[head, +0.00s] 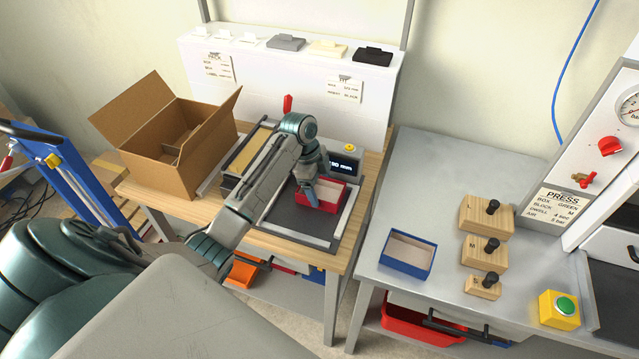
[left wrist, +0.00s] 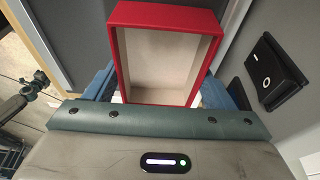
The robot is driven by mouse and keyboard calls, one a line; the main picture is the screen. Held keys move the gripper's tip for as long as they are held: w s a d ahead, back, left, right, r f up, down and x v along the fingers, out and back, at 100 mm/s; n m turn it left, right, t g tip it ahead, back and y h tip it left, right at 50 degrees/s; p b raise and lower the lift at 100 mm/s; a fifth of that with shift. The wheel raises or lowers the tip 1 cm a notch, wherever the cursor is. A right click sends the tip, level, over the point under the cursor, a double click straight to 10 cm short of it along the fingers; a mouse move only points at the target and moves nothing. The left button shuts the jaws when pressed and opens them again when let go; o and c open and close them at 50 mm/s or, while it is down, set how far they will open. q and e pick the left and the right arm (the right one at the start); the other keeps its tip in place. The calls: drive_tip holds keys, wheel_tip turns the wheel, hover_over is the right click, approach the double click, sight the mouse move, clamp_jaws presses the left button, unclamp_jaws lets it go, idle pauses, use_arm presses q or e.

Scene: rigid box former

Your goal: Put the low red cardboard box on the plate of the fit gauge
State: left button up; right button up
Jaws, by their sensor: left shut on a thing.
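The low red cardboard box (head: 328,194) is open at the top with a pale inside. It is over the dark plate (head: 295,221) of the fit gauge, which has light metal rails at its sides. I cannot tell whether the box touches the plate. My left gripper (head: 313,193) is shut on the red box. In the left wrist view the red box (left wrist: 166,98) sits between the blue fingers, its near end close to the palm. The gripper and arm hide part of the box and gauge. My right gripper is not in view.
A gauge display (head: 345,164) stands behind the plate. An open brown carton (head: 165,140) is on the left of the wooden table. A blue box (head: 406,254) and wooden blocks (head: 485,216) are on the grey bench to the right. The bench's back left is clear.

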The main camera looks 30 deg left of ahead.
use_arm(q)
drive_tip(key=shift+f, duration=0.15)
drive_tip(key=o, duration=0.8)
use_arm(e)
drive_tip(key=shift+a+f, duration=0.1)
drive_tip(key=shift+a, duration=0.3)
use_arm(q)
drive_tip(key=v, duration=1.2)
drive_tip(key=shift+d+r+p, duration=0.15)
drive_tip(key=shift+r+p, duration=0.1)
drive_tip(key=shift+p, duration=0.2)
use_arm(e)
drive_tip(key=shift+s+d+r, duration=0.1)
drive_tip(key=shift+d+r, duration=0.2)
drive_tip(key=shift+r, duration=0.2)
